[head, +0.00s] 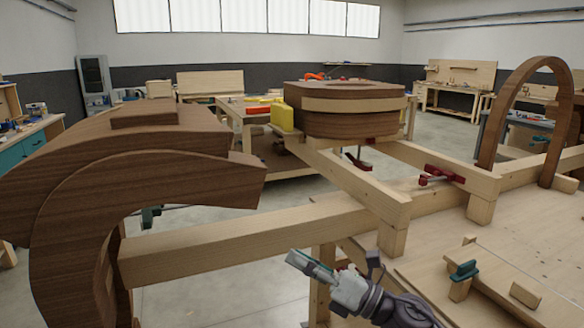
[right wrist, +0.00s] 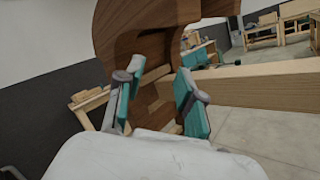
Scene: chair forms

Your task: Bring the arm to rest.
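My right gripper (head: 308,264) is low in the middle of the head view, in front of the pale wooden beam and pointing left. In the right wrist view its two teal-padded fingers (right wrist: 158,98) stand apart with nothing held between them. Beyond them is a large dark brown curved chair form (right wrist: 150,35). That form (head: 150,150) fills the left of the head view, and the gripper is apart from it. My left gripper is not in view.
A pale beam (head: 240,243) runs across in front. A rounded brown form (head: 345,122) sits on the frame, and a brown arch (head: 492,120) stands at right. A workbench top (head: 535,235) with clamps and blocks lies at lower right. Bare floor (head: 215,300) shows below the beam.

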